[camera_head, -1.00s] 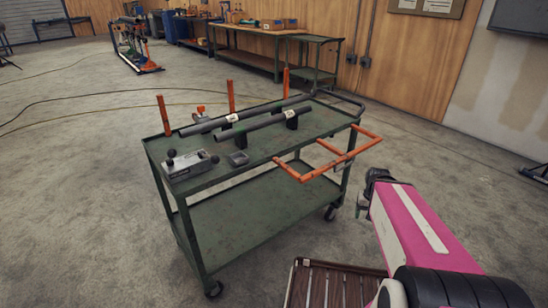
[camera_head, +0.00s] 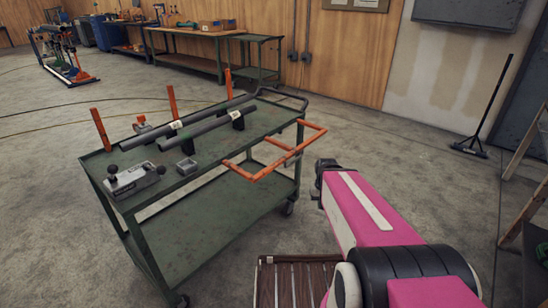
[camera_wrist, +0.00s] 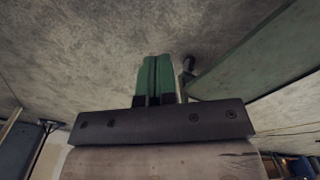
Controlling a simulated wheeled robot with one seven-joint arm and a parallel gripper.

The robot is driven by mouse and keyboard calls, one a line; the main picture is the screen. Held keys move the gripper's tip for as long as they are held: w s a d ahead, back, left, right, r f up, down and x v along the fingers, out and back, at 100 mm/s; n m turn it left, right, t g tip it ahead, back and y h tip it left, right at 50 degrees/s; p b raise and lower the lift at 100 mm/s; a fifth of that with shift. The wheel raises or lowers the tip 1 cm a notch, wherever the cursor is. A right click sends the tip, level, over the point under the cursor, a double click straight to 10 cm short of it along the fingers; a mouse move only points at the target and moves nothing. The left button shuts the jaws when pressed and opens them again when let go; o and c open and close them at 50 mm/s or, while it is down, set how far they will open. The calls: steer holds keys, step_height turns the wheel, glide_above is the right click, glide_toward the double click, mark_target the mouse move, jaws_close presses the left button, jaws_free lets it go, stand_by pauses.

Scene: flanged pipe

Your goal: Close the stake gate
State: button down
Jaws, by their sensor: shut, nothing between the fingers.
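The stake gate (camera_head: 262,173) is an orange tube frame. It sticks out level from the near right side of the green cart (camera_head: 203,222), swung down away from the upright orange stakes (camera_head: 101,130). The gate cannot be made out in the wrist view.
Two grey pipes (camera_head: 205,122) lie on the cart top, with a grey metal block (camera_head: 132,180) and a small square tray (camera_head: 187,166) near its left end. A broom (camera_head: 485,120) leans at the right wall.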

steer(key=w+d+n+t, duration=0.3)
steer(key=w+n+t, duration=0.2)
steer(key=w, duration=0.4)
steer(key=w+d+f+n+t+h, duration=0.1)
steer(key=w+d+n+t, duration=0.3)
steer(key=w, duration=0.4)
steer(key=w+d+n+t, duration=0.2)
steer(key=w+n+t, duration=0.3)
steer(key=w, duration=0.4)
steer(key=a+r+n+t+y, duration=0.1)
steer(key=a+r+n+y, duration=0.1)
steer(key=r+n+y, duration=0.2)
steer(key=w+a+r+n+t+y, duration=0.1)
steer(key=r+n+y, duration=0.3)
steer(key=n+y, duration=0.6)
steer(key=a+r+n+t+y, duration=0.2)
steer(key=r+n+y, duration=0.2)
steer(key=n, duration=1.3)
steer(key=shift+w+a+n+y, duration=0.3)
steer(key=shift+n+y, duration=0.1)
steer(key=shift+y, duration=1.4)
